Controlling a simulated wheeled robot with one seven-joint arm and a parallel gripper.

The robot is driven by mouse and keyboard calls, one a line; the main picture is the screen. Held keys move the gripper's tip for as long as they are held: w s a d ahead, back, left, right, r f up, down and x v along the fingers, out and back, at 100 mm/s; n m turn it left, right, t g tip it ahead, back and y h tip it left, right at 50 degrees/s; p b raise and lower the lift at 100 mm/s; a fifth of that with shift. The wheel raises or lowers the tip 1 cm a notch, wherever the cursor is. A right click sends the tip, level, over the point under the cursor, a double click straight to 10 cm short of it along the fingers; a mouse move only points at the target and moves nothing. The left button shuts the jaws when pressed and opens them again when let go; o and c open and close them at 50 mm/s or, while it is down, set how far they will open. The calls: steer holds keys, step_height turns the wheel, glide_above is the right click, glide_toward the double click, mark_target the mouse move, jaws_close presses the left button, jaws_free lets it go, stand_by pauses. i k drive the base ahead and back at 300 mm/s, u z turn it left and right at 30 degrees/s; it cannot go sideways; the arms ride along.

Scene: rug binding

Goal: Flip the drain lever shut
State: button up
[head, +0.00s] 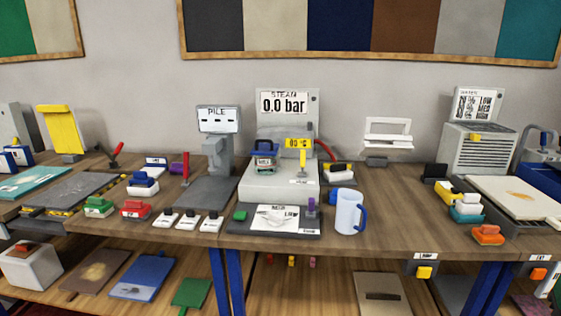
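The grey steam unit (290,184) stands at the middle of the bench, with a back panel reading "STEAM 0.0 bar" (284,103). A small upright yellow-tipped lever (302,157) rises from its top, below a yellow tag (299,142). My gripper is not in view.
A white mug with a blue handle (348,212) stands right of the steam unit. A red upright lever (186,168) and the "PILE" stand (217,143) are to its left. A grey vented unit (480,150) is at right. Bare wood lies right of the mug.

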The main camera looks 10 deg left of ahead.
mark_target(311, 200)
steer(key=u, duration=0.35)
steer(key=k, duration=0.9)
steer(key=z, duration=0.2)
steer(key=i, duration=0.5)
steer(key=z, duration=0.05)
